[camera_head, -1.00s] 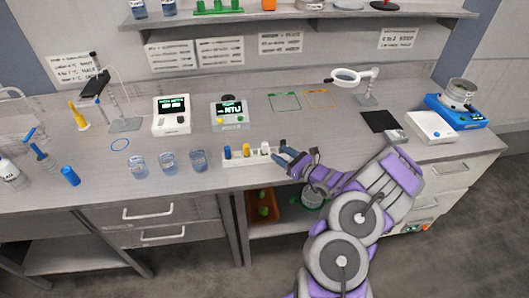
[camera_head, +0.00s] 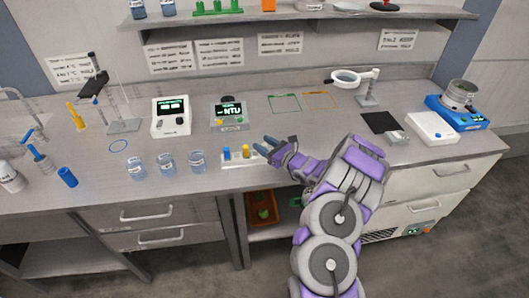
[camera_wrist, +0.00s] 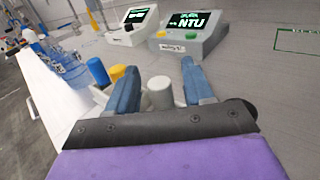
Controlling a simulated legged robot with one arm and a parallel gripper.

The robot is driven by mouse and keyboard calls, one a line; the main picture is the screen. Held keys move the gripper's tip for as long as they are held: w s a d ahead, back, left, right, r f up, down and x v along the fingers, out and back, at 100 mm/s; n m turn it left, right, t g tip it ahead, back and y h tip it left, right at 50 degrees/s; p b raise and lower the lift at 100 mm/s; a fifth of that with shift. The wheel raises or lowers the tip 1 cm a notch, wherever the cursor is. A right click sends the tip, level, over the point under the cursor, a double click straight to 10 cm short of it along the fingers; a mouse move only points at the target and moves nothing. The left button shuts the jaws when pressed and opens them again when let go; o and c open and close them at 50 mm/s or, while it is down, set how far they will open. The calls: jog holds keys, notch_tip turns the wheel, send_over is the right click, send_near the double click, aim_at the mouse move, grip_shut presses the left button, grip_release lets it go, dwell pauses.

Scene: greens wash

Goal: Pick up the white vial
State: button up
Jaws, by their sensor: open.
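The white vial (camera_wrist: 160,93) stands upright in a small white rack (camera_head: 232,160). In the wrist view it shows between the two fingers of my gripper (camera_wrist: 160,80), with its lower part hidden behind the dark gripper edge. A yellow vial (camera_wrist: 117,73) and a blue vial (camera_wrist: 97,72) stand beside it to the left. In the head view my gripper (camera_head: 265,147) is at the right end of the rack and hides the white vial. My gripper is open; whether a finger touches the vial cannot be told.
Several glass beakers (camera_head: 167,162) stand left of the rack. The NTU meter (camera_head: 229,115) stands behind it, with another meter (camera_head: 171,117) to its left. A magnifier (camera_head: 346,78) stands at the back right. The bench between gripper and magnifier is mostly clear.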

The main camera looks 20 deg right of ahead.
jog(key=shift+c, duration=0.4)
grip_shut()
jog(key=shift+r, duration=0.15)
